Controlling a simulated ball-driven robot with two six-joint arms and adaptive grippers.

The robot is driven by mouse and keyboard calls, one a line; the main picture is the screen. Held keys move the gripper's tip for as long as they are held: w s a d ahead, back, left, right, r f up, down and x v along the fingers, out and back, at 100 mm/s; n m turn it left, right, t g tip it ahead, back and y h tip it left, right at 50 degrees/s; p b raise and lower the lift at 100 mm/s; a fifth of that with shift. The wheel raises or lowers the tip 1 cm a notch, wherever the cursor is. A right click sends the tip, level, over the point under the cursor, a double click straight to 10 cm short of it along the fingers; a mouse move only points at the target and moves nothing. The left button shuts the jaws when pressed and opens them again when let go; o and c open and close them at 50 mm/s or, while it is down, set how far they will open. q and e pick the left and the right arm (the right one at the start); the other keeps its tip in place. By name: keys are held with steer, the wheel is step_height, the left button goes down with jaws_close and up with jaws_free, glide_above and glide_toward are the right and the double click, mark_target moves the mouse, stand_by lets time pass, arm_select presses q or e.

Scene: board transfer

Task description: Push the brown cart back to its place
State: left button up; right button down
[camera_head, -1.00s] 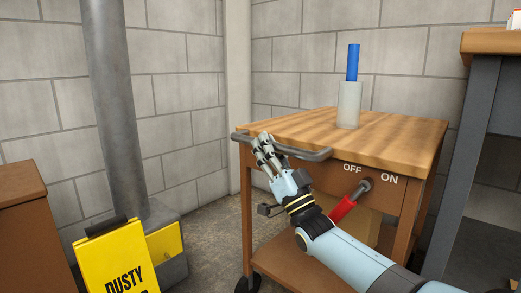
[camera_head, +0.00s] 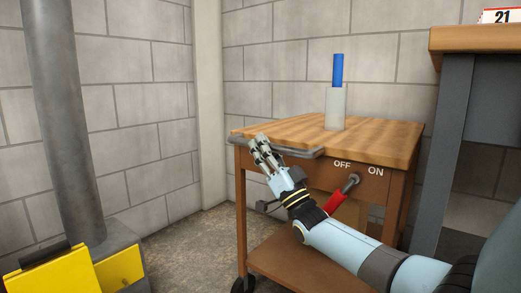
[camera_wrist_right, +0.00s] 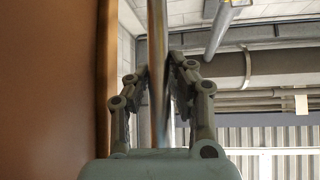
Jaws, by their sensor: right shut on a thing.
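The brown cart (camera_head: 310,259) stands in the corner by the block wall, with a wooden top, a lower shelf and a grey bar handle (camera_head: 305,152) along its front edge. My right gripper (camera_head: 262,146) is at the left part of this handle and is shut on it. In the right wrist view the handle bar (camera_wrist_right: 157,70) runs between the two fingers of the right gripper (camera_wrist_right: 162,75). The cart front carries OFF and ON labels and a red lever (camera_head: 335,201), partly hidden by my right arm. My left gripper is not in view.
A white holder (camera_head: 335,110) with a blue cylinder (camera_head: 338,70) stands on the cart top. A workbench (camera_head: 455,140) is close at the right. A grey pipe (camera_head: 62,120) and a yellow bin (camera_head: 45,275) are at the left. Floor between them is clear.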

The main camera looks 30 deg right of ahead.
steer(key=shift+w+d, duration=0.15)
steer(key=shift+d, duration=0.05)
steer(key=c, duration=1.6)
jaws_free()
steer(key=o, duration=0.4)
steer(key=shift+d+f, duration=0.1)
steer(key=shift+d, duration=0.15)
steer(key=shift+o, duration=0.2)
steer(key=shift+a, duration=0.1)
steer(key=shift+f, duration=0.1)
steer(key=v, duration=1.2)
